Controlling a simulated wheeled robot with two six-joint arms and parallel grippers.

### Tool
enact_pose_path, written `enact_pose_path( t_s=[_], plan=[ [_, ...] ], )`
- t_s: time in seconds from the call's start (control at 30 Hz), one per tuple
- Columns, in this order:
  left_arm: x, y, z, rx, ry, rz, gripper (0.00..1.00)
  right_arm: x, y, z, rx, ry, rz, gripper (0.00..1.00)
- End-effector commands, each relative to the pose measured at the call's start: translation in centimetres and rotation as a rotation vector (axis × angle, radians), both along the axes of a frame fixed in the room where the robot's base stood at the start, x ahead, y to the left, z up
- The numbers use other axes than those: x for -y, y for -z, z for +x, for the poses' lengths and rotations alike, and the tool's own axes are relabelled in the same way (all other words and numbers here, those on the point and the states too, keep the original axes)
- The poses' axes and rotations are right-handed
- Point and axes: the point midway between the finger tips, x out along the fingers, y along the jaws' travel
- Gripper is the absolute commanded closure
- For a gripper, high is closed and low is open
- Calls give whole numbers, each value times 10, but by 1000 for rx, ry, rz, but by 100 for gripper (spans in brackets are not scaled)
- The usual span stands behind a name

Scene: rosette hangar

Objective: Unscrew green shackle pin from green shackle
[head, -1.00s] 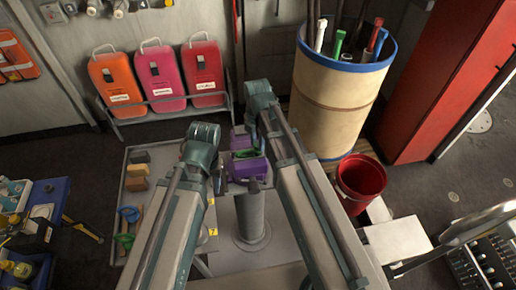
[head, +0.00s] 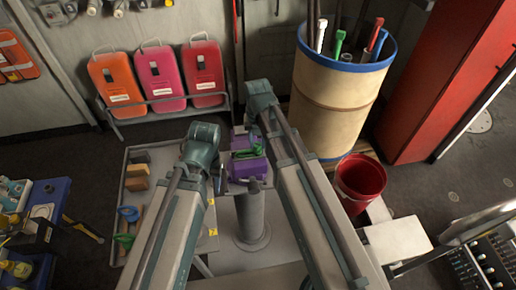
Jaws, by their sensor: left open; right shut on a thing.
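A purple holder (head: 247,170) stands on the grey bench top between my two arms. The green shackle (head: 243,154) sits in it, small and partly covered. The green pin (head: 258,149) shows as a small green patch at its right, beside my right wrist. My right gripper (head: 256,143) is at this spot, shut on what appears to be the pin; its fingers are mostly hidden by my arm. My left gripper (head: 219,180) is open and empty, just left of the purple holder and apart from it.
Brown and dark blocks (head: 138,170) and a blue-handled tool (head: 128,213) lie at the bench's left. A red bucket (head: 361,182) and a tan barrel (head: 340,95) stand to the right. Orange and pink cases (head: 162,80) stand behind.

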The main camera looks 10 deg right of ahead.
Motion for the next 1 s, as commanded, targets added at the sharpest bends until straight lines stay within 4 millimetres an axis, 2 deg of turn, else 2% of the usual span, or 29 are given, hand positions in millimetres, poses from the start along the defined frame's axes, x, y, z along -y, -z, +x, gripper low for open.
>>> enact_pose_path(
  t_s=[0.17,0.4,0.43,0.6,1.0],
  plan=[
    [0,0,0,0,0,0,50,0,0,0,0,-136,0,100],
    [0,0,0,0,0,0,50,0,0,0,0,-151,0,100],
    [0,0,0,0,0,0,50,0,0,0,0,-151,0,61],
    [0,0,0,0,0,0,50,0,0,0,0,-150,0,31],
    [0,-5,0,0,0,0,50,0,-5,0,0,-149,0,31]
  ],
)
